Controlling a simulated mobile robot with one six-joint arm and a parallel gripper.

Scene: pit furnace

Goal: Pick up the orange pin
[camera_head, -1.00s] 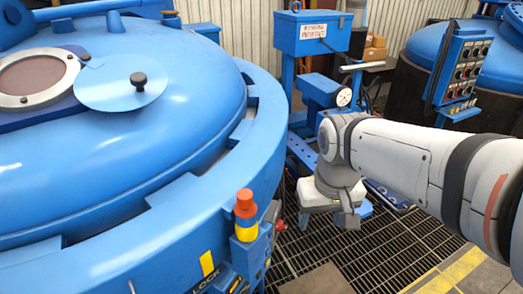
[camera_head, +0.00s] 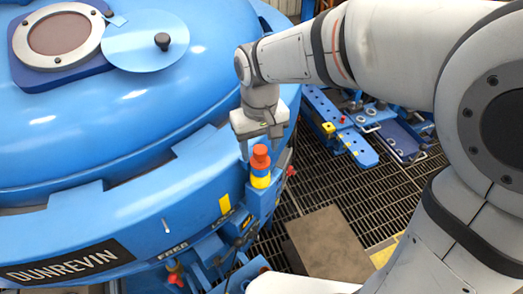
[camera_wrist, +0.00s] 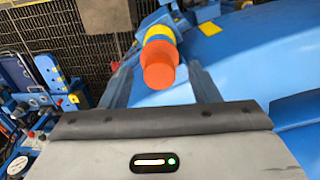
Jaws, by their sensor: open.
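The orange pin (camera_head: 260,158) stands upright at the rim of the big blue furnace, with a yellow and blue banded part under its orange head. My gripper (camera_head: 261,148) is open, pointing down just above and around the pin's head in the head view. In the wrist view, the orange pin (camera_wrist: 159,68) shows between the two grey fingers of my gripper (camera_wrist: 160,75), with a gap visible on both sides. The exact height of the fingertips against the pin is hard to tell.
The blue furnace lid (camera_head: 110,110) fills the left. A blue bracket (camera_head: 233,222) with yellow labels is below the pin.

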